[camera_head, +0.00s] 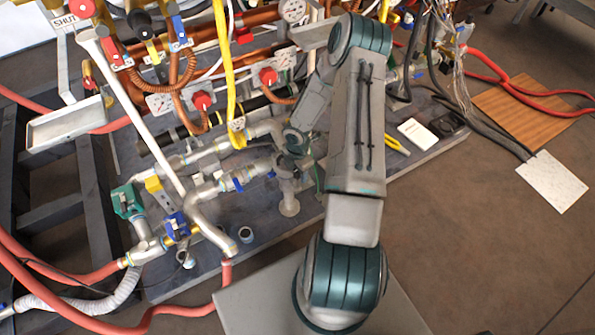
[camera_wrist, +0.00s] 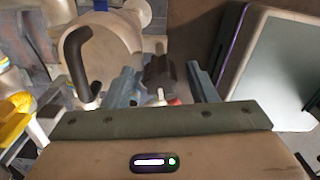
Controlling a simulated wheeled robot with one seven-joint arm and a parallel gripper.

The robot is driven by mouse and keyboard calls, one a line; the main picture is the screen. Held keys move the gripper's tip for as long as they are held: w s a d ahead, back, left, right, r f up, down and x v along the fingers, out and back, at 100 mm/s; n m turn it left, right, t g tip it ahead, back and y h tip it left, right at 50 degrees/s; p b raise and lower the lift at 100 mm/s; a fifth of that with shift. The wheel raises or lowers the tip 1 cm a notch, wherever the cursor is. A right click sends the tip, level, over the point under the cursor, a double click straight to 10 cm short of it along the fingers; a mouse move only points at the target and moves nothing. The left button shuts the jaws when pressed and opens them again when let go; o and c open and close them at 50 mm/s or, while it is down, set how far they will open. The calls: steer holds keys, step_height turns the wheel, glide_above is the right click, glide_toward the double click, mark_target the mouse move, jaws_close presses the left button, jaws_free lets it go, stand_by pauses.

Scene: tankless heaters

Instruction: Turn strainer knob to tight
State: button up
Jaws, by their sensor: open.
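In the wrist view, the two fingers of my gripper (camera_wrist: 162,82) are apart. A dark brown knob-like part (camera_wrist: 160,70) shows between and just beyond the fingertips; it looks like the strainer knob. I cannot tell whether the fingers touch it. A small red and white piece (camera_wrist: 166,99) shows nearer, between the fingers. In the head view, my gripper (camera_head: 290,163) is low over the grey pipework, beside a short upright grey fitting (camera_head: 289,196). My arm and wrist hide much of that spot, and the knob cannot be made out there.
In the wrist view, a curved black handle (camera_wrist: 76,62) stands left of the fingers and a pale panel (camera_wrist: 285,70) lies right. In the head view, a yellow hose (camera_head: 228,70), red-knobbed valves (camera_head: 202,101) and grey pipes (camera_head: 210,195) crowd the left. Open floor (camera_head: 490,230) lies right.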

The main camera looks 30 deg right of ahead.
steer(key=c, duration=1)
steer(key=shift+m, duration=0.4)
steer(key=m+b, duration=0.1)
steer(key=m, duration=0.2)
steer(key=shift+f+m+b, duration=0.1)
steer(key=shift+m+b, duration=0.2)
steer(key=m+b, duration=0.1)
steer(key=m, duration=0.4)
steer(key=shift+m, duration=0.3)
steer(key=m+b, duration=0.2)
steer(key=m, duration=0.3)
steer(key=shift+m+b, duration=0.6)
steer(key=shift+m, duration=1.7)
